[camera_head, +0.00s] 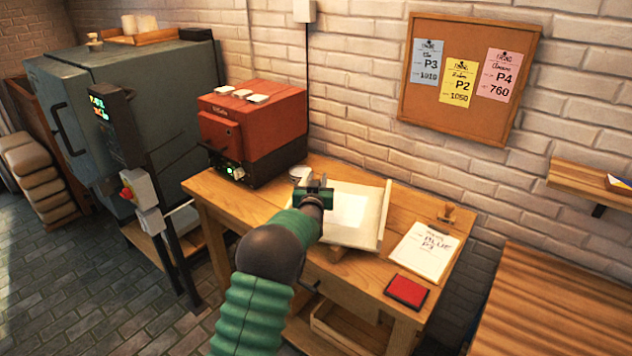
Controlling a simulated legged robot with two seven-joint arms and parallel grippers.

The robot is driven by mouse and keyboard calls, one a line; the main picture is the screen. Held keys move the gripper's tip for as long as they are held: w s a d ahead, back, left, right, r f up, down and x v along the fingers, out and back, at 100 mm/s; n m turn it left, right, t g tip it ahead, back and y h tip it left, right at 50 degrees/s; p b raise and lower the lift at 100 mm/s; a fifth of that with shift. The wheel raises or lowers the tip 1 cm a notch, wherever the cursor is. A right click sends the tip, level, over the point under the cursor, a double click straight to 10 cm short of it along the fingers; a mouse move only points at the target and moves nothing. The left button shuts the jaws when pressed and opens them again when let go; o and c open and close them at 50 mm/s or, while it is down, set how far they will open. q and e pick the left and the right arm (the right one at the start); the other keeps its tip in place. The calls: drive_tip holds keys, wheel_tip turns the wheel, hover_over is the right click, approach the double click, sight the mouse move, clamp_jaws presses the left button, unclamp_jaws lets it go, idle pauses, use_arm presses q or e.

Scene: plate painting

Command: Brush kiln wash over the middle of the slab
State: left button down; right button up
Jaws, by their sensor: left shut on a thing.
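The slab (376,216) is a pale, flat piece lying on the wooden workbench (228,207). A whiter rectangle (348,210) shows on its middle. My left gripper (316,186) is over the slab's left edge, its green arm coming up from the bottom of the view. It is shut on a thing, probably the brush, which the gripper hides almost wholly. I cannot tell whether it touches the slab. A small pale cup (298,171) stands just behind and left of the gripper, partly covered. My right gripper is out of view.
A red kiln (252,128) stands at the bench's back left. Right of the slab are a paper sheet (424,250), a wooden stamp (447,213) and a red pad (407,291). A grey kiln (150,85) and its control post stand at the left.

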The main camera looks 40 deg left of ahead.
use_arm(q)
wheel_tip(320, 180, up, 8)
drive_tip(key=p, duration=0.3)
drive_tip(key=shift+p, duration=0.4)
drive_tip(key=shift+a+f, duration=0.1)
drive_tip(key=shift+a, duration=0.1)
